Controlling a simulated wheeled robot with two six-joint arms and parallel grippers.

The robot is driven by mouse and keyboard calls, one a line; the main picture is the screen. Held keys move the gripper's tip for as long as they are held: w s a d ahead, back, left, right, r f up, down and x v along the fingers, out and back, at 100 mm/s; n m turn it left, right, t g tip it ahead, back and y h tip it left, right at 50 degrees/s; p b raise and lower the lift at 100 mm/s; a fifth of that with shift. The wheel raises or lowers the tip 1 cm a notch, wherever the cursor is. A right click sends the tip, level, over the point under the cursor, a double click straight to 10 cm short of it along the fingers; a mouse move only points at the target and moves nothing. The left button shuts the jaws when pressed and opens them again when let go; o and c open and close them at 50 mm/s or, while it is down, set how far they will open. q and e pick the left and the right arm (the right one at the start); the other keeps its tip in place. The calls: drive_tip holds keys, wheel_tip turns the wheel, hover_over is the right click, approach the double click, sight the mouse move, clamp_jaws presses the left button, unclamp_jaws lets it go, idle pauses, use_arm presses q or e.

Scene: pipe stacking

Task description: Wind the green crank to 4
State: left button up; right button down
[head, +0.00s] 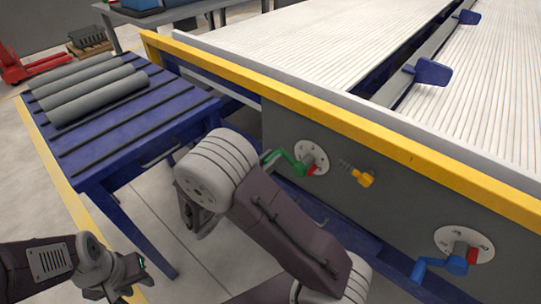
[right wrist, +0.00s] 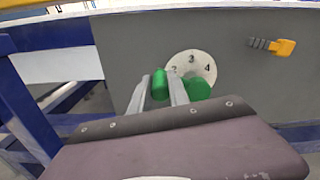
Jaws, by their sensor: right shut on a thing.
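The green crank (head: 288,160) sits on a round white dial (head: 312,157) on the grey side panel. In the head view its arm reaches left from the hub, and a red piece shows at the hub. In the right wrist view the green hub (right wrist: 198,88) covers the dial's lower part; 2, 3 and 4 show on the dial (right wrist: 190,64). My right gripper (right wrist: 161,88) has its two fingers on either side of the green handle (right wrist: 160,80), shut on it. My arm hides this gripper in the head view. My left gripper (head: 130,288) is low at the left, away from the crank; its opening is unclear.
A yellow-orange spring plunger (head: 362,178) is right of the green dial. A blue crank (head: 445,265) on another dial is farther right. Grey pipes (head: 98,97) lie on the blue rack (head: 130,135) at left. A yellow rail (head: 330,118) runs above the panel.

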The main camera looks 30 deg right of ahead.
wheel_tip(320, 180, down, 7)
drive_tip(key=n+p, duration=1.1)
drive_tip(key=shift+f, duration=0.15)
drive_tip(key=c, duration=1.3)
unclamp_jaws()
drive_tip(key=shift+o, duration=0.2)
drive_tip(key=p+v, duration=0.1)
drive_tip(key=v, duration=0.8)
